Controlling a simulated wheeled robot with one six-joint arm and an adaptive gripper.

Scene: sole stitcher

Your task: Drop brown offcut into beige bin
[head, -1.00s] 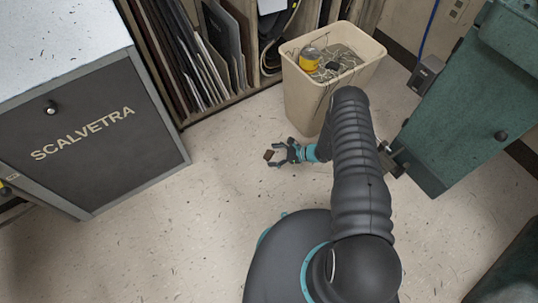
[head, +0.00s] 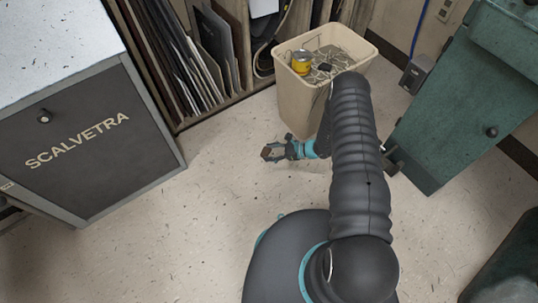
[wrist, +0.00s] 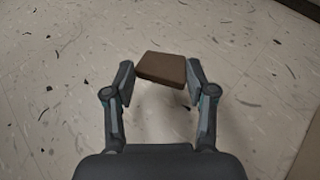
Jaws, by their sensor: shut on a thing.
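The brown offcut (wrist: 162,68) is a small flat block held between the two fingers of my gripper (wrist: 160,78) in the wrist view. In the head view the offcut (head: 267,152) shows small at the tips of my gripper (head: 268,153), above the pale floor. The gripper is left of and nearer than the beige bin (head: 296,105). The bin stands upright and open, with a yellow can, a dark piece and stringy scraps inside. My arm hides part of the bin's near right side.
A grey cabinet (head: 95,150) marked SCALVETRA stands at the left. A rack of upright sheets (head: 190,60) stands behind, left of the bin. A green machine (head: 450,105) stands at the right. The floor (head: 200,220) between is clear, with small scraps.

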